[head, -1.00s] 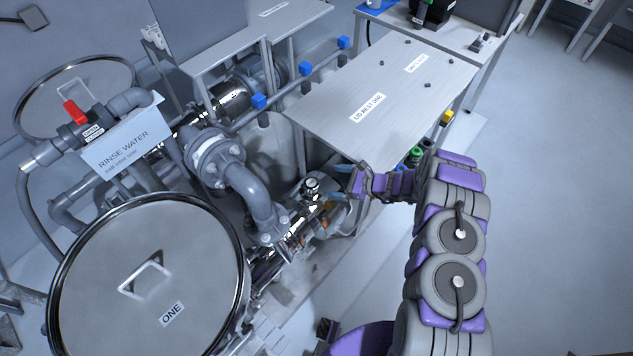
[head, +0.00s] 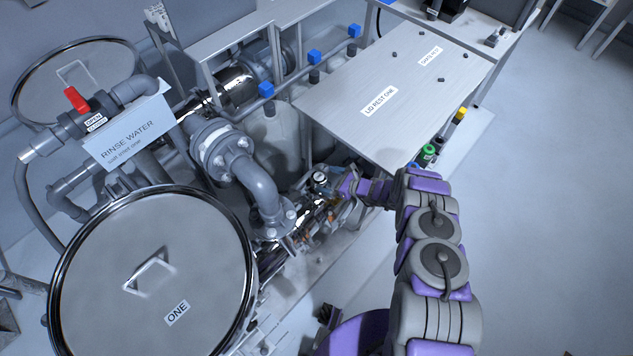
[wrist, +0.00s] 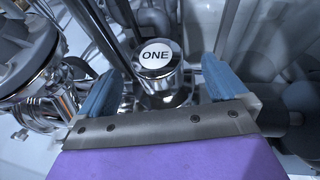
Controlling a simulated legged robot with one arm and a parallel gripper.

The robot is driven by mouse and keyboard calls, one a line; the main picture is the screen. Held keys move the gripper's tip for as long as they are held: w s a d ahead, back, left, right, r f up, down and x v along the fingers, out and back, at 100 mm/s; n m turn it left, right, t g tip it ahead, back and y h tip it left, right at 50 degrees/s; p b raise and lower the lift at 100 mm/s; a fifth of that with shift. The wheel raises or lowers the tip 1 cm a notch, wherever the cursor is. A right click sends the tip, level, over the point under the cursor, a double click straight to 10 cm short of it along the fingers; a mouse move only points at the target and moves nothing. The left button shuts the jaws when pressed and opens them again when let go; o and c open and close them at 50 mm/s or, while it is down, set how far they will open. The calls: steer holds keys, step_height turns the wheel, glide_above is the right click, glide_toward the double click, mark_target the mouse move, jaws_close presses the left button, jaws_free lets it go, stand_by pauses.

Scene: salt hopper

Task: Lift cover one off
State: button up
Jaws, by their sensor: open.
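Cover one is a round grey lid (head: 150,265) with a bar handle (head: 151,271) and a "ONE" label. It sits on its hopper at the lower left of the head view. My gripper (head: 335,183) is to the right of the cover and apart from it, over the pipework. In the wrist view my gripper (wrist: 158,85) is open, with its two blue fingers spread. A shiny metal knob (wrist: 156,65) marked "ONE" stands between and just beyond the fingers. I cannot tell whether the fingers touch it. The cover is not seen in the wrist view.
A grey table (head: 372,85) labelled "LID REST ONE" is at the upper middle. A "RINSE WATER" sign (head: 128,130) and grey pipes (head: 255,185) stand behind the cover. A second round lid (head: 70,75) is at the far left. Open floor (head: 560,210) lies to the right.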

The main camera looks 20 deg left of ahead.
mark_target(322, 178)
steer(key=shift+a+b, duration=0.45)
steer(key=shift+a, duration=0.05)
steer(key=x, duration=0.4)
steer(key=shift+s+a+r, duration=0.1)
steer(key=shift+s, duration=0.05)
steer(key=shift+c, duration=0.8)
steer(key=shift+v, duration=0.75)
steer(key=c, duration=0.6)
steer(key=shift+a, duration=0.35)
steer(key=c, duration=0.5)
steer(key=shift+f, duration=0.2)
steer(key=shift+d+r, duration=0.1)
